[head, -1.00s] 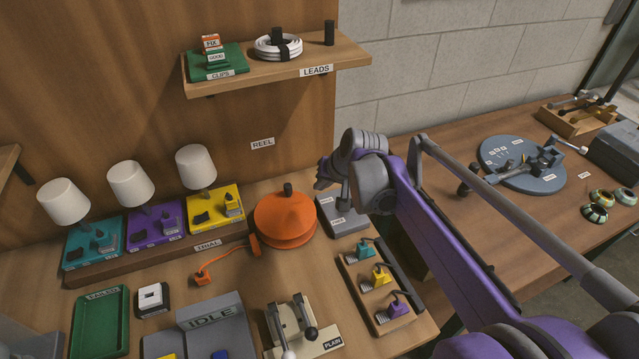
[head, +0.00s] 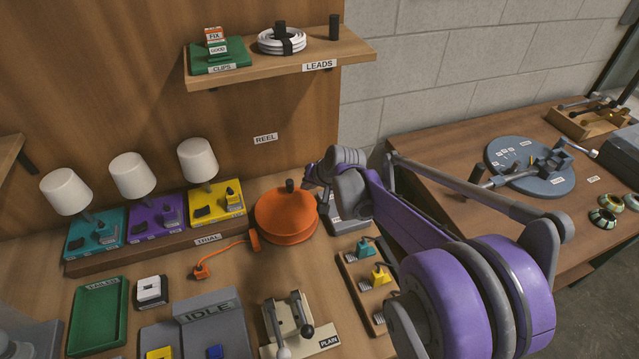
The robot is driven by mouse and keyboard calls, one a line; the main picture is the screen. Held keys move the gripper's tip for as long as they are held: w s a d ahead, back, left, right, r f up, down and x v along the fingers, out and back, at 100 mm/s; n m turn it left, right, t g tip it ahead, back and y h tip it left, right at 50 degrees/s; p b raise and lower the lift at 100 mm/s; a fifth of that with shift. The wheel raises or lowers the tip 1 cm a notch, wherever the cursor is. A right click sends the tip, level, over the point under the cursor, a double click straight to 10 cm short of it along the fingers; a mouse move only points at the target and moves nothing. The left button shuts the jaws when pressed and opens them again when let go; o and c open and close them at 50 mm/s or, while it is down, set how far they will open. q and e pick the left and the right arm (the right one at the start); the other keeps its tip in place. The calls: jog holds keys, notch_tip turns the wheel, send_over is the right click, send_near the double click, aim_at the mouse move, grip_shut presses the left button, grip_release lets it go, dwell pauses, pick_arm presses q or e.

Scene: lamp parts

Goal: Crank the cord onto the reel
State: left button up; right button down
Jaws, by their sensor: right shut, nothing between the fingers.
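The orange reel (head: 285,217) lies on the bench below the REEL label, with a dark upright knob (head: 290,186) on its top. A short orange cord (head: 226,247) runs from a small orange block (head: 254,240) at the reel's left side to an orange plug (head: 201,271) on the bench. My right gripper (head: 312,182) is shut and empty, just right of the knob near the reel's right rim. I cannot tell whether it touches the reel. My left gripper is out of view.
Three lamps on a riser (head: 160,243) stand left of the reel. A rack (head: 350,290) with coloured clips is at the front right, partly behind my right arm. The LEADS shelf (head: 345,50) hangs above. A beige PLAIN fixture (head: 290,325) stands in front.

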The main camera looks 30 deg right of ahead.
aim_at(297, 195)
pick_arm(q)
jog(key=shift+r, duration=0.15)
pick_arm(e)
jog(key=shift+w+a, duration=0.6)
jog(key=shift+w, duration=0.05)
jog(key=shift+w+a, duration=0.45)
jog(key=shift+w, duration=0.15)
jog(key=shift+d, duration=0.15)
